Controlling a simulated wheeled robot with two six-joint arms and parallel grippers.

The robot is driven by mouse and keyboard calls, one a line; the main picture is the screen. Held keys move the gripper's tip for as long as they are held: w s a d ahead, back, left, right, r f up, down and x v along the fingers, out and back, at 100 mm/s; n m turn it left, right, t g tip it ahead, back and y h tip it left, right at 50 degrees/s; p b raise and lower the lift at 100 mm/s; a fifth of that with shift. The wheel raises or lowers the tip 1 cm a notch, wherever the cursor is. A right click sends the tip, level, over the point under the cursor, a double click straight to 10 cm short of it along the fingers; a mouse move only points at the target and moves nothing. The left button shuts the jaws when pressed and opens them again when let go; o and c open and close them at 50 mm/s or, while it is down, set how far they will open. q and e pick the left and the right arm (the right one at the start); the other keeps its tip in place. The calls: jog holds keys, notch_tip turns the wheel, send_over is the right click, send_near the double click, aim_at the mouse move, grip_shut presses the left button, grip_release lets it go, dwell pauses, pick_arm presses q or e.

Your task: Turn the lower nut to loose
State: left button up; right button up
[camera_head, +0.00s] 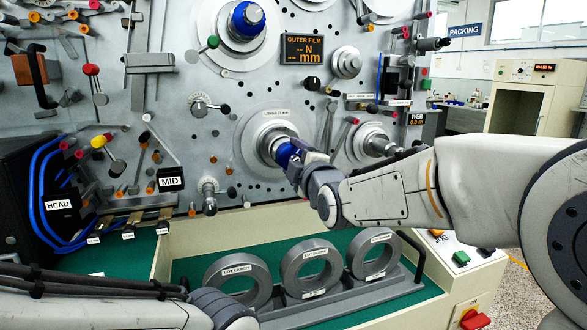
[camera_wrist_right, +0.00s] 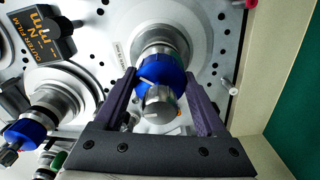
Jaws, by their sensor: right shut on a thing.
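The lower nut (camera_head: 286,152) is a blue ring on the lower spindle (camera_head: 268,140) of the grey panel. My right gripper (camera_head: 297,163) reaches it from the right and hides part of it. In the right wrist view the blue nut (camera_wrist_right: 162,72) sits between the two dark fingers of the gripper (camera_wrist_right: 165,92), with a ribbed silver shaft end (camera_wrist_right: 160,105) in front of it. The fingers are shut on the nut. My left arm crosses the bottom left of the head view; its gripper is out of view.
An upper spindle with a blue nut (camera_head: 247,20) is above, near the OUTER FILM display (camera_head: 303,50). Knobs and rollers project around the lower spindle. Grey rings (camera_head: 308,270) stand in a rack below. A control box with a red button (camera_head: 474,320) is at lower right.

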jog(key=n+b, duration=0.1)
jog(key=n, duration=0.2)
jog(key=shift+f+n+b, duration=0.1)
jog(key=shift+n+b, duration=0.2)
jog(key=shift+b, duration=0.05)
jog(key=shift+n+b, duration=0.6)
jog(key=shift+n, duration=1.4)
jog(key=o, duration=1.3)
jog(key=b+v, duration=0.1)
jog(key=v, duration=0.9)
jog(key=shift+s+b, duration=0.25)
jog(key=shift+b, duration=0.05)
